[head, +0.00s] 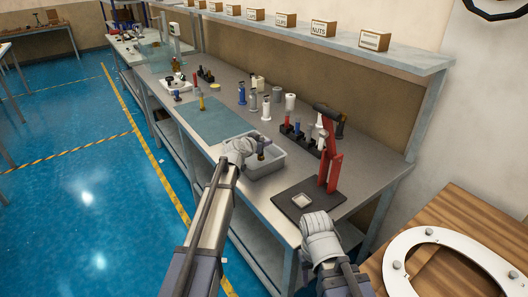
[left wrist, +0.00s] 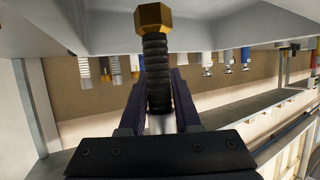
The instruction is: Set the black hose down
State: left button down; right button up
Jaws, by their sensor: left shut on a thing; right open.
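A short black ribbed hose (left wrist: 156,75) with a brass hex fitting (left wrist: 153,17) at its end is held between the fingers of my left gripper (left wrist: 158,118). I cannot tell whether the hose touches the bin. My right gripper (head: 318,222) is at the bench's front right corner, near the black plate; its fingers are largely hidden by its wrist.
A red press (head: 332,165) stands on the black base plate (head: 290,205). A green-grey mat (head: 213,120) lies left of the bin. Several bottles and cylinders line the bench's back. A white toilet seat (head: 398,262) lies on a wooden surface (head: 470,215) at right.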

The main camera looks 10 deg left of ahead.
pick_arm(q)
jog(key=shift+f+b, duration=1.25)
jog(key=shift+f, duration=0.35)
jog(key=shift+f, duration=0.25)
jog(key=c, duration=0.6)
grip_release()
jog(key=shift+r, duration=0.1)
jog(key=shift+r, duration=0.2)
jog(key=shift+p+v, duration=2.3)
jog(key=shift+v, duration=3.7)
